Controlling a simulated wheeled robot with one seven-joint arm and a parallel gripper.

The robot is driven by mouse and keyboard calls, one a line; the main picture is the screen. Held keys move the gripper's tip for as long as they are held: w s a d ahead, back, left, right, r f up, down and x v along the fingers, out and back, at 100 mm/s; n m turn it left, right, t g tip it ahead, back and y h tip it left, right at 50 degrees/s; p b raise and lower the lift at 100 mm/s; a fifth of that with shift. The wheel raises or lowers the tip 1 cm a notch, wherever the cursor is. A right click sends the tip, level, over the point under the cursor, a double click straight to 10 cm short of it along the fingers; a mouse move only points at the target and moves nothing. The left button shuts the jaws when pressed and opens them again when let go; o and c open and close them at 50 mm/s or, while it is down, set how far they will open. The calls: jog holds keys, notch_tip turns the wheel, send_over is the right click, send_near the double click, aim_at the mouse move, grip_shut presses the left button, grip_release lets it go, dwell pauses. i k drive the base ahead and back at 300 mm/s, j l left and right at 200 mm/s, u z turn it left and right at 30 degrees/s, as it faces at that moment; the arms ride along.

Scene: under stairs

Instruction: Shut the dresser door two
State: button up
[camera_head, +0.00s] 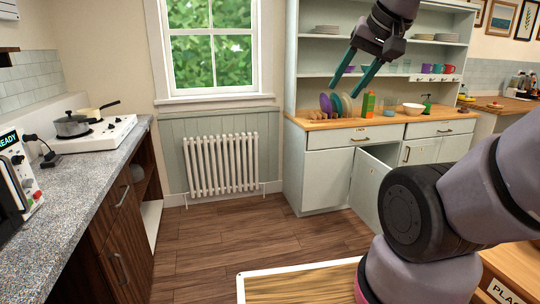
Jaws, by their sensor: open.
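The pale green dresser (296,160) stands against the back wall, with shelves above and drawers and doors below. One lower door (367,187) stands ajar, its leaf swung out toward me and a gap showing the inside (382,152). My arm hides part of its right side. The lower left door (326,180) is shut. No number shows on the doors. My gripper (345,90) is raised in front of the dresser's upper shelves, pointing down and left. Its two teal fingers are apart with nothing between them, clear of the open door.
A wood-topped surface (300,284) is near me. Floor (225,238) is clear.

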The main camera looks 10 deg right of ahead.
aim_at(369, 172)
jog(key=i+z, duration=0.4)
jog(key=i+j+z, duration=0.65)
jog(key=i+z, duration=0.15)
jog(key=i, duration=0.7)
jog(key=i+l+u, duration=0.15)
jog(key=i, duration=0.55)
